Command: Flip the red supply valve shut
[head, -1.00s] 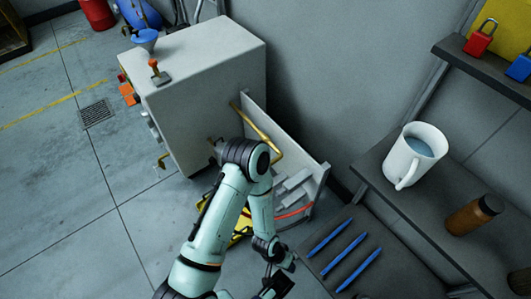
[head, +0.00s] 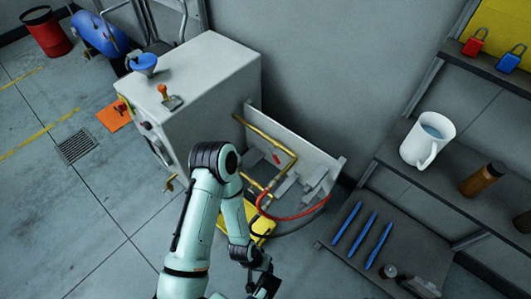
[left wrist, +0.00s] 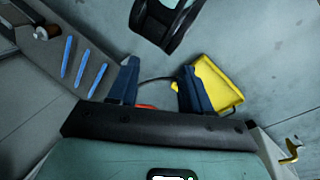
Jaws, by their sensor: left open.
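A small red lever (head: 277,158), which looks like the supply valve's handle, shows on the pale panel (head: 318,160) beside the grey cabinet, near the brass pipe (head: 268,139). It is too small to tell its exact position. My left gripper (head: 262,287) is low in the head view, below the panel and apart from the lever. In the left wrist view its two dark blue fingers (left wrist: 160,85) are spread wide with nothing held between them. The red lever cannot be made out in the left wrist view. My right gripper is not in view.
A red hose (head: 290,216) loops below the panel by a yellow object (head: 262,226). The grey cabinet (head: 205,85) stands at left. Shelves at right carry a white mug (head: 418,150), a brown bottle (head: 480,180) and blue pens (head: 362,240). Floor at lower left is clear.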

